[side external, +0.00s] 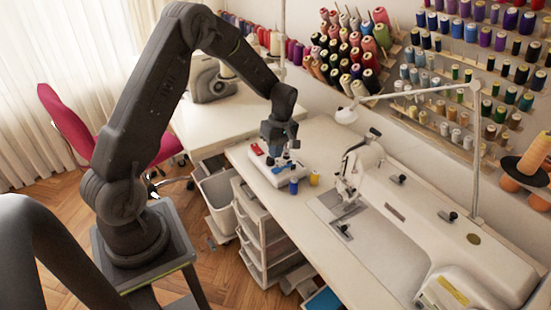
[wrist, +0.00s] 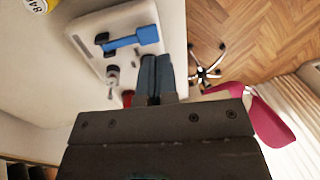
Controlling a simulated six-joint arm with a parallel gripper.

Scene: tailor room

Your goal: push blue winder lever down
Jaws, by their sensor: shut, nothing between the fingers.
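The winder has a white base (side external: 264,171) standing on the white table, and the base (wrist: 88,35) also shows in the wrist view. Its blue lever (wrist: 132,40) lies across the base in the wrist view. In the side view the blue lever (side external: 281,169) is partly hidden by my gripper. A red part (side external: 257,149) sits at the winder's other end; only a bit of it (wrist: 127,98) shows beside my fingers. My gripper (side external: 279,156) points down over the winder. In the wrist view my gripper (wrist: 157,60) is shut and empty, its fingertips close to the blue lever; contact cannot be told.
A blue spool (side external: 293,186) and a yellow spool (side external: 314,178) stand beside the winder. A large sewing machine (side external: 425,215) fills the table to the right. Drawers (side external: 262,232) stand below the table edge, and a pink chair (side external: 67,122) is behind my arm.

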